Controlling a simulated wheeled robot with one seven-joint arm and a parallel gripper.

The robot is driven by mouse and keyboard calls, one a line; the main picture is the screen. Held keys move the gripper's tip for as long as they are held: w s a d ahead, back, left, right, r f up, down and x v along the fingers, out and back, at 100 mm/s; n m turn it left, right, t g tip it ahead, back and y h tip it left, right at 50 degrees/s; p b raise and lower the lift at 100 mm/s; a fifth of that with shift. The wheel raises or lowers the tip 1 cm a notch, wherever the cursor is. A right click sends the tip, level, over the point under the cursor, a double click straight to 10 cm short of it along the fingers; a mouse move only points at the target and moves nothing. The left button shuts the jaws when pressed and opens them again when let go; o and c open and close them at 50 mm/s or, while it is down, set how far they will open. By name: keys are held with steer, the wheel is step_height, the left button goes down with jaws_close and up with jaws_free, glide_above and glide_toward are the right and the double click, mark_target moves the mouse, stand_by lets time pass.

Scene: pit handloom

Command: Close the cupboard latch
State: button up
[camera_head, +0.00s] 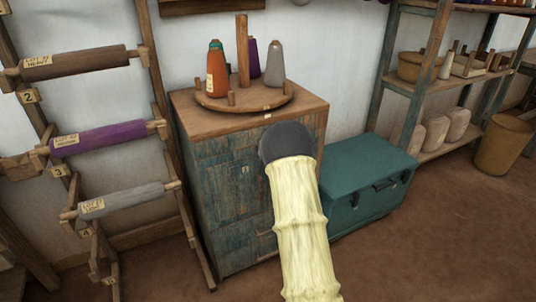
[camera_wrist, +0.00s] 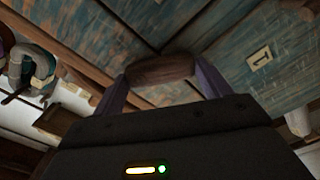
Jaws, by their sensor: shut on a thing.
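The cupboard (camera_head: 235,190) has worn blue-green fronts and a wooden top, and stands in the middle of the head view. My arm covers part of its front there, hiding my gripper and the latch. In the wrist view, my gripper (camera_wrist: 162,76) has one finger at each end of a brown, rounded wooden piece, which looks like the latch (camera_wrist: 160,68). The jaws are shut on it. It lies against the painted cupboard front (camera_wrist: 222,55), near where dark seams meet. Whether the latch bridges a seam, I cannot tell.
A round wooden stand (camera_head: 245,101) with several thread cones sits on the cupboard top. A teal chest (camera_head: 365,185) stands close on the right. A rack of labelled rollers (camera_head: 105,135) is on the left. Brown floor (camera_head: 440,240) is clear at the lower right.

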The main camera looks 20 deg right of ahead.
steer(key=shift+d+f+n+b, duration=0.15)
steer(key=shift+f+n+b, duration=0.05)
steer(key=shift+n+b, duration=0.9)
steer(key=shift+d+f+n+b, duration=0.2)
steer(key=shift+n+b, duration=0.9)
steer(key=shift+d+f+n+b, duration=0.15)
steer(key=shift+f+n+b, duration=0.05)
steer(key=shift+n+b, duration=0.9)
steer(key=o, duration=1)
steer(key=shift+s+r, duration=0.1)
steer(key=shift+r, duration=0.1)
steer(key=shift+r, duration=0.1)
